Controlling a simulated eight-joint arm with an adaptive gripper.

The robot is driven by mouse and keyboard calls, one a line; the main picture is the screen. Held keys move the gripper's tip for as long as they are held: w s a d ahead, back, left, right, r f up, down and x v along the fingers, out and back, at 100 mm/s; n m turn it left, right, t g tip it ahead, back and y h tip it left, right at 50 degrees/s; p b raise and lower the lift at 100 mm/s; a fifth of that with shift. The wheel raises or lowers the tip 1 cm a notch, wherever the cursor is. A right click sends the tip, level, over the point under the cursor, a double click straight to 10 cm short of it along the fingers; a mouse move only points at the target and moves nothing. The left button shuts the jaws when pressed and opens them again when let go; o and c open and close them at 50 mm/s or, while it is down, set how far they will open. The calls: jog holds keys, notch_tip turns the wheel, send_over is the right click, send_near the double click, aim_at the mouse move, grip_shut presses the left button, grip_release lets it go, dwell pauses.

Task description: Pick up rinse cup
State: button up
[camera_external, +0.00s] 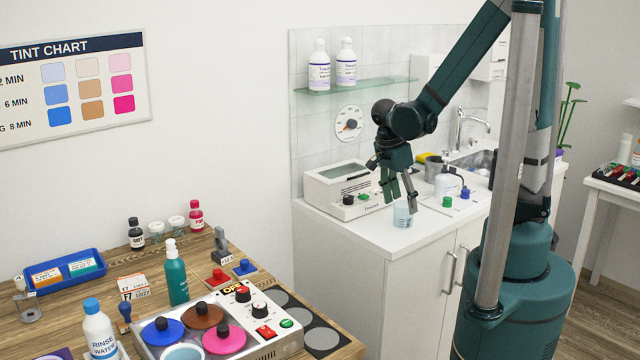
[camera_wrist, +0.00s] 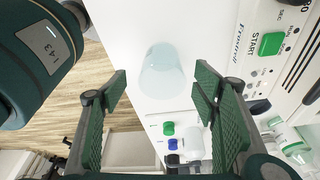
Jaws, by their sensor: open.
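A clear, pale blue cup (camera_external: 402,215), which looks like the rinse cup, stands on the white counter near its front edge. It also shows in the wrist view (camera_wrist: 161,70), ahead of the fingers and between their lines. In the wrist view my gripper (camera_wrist: 160,92) is open with nothing between the pads. I cannot tell how far the fingertips reach down beside the cup.
On the white counter (camera_external: 345,222), a beige device (camera_external: 340,187) stands left of the cup. Green (camera_external: 447,201) and blue (camera_external: 465,192) knobbed pieces and a white bottle (camera_external: 441,184) stand right. A sink (camera_external: 480,160) lies behind. A rinse water bottle (camera_external: 100,335) stands on the wooden table.

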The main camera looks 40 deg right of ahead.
aim_at(404, 213)
jog(key=shift+f, duration=0.15)
jog(key=shift+b+x, duration=0.65)
jog(key=shift+x, duration=1.8)
jog(key=shift+w, duration=0.2)
jog(key=c, duration=1)
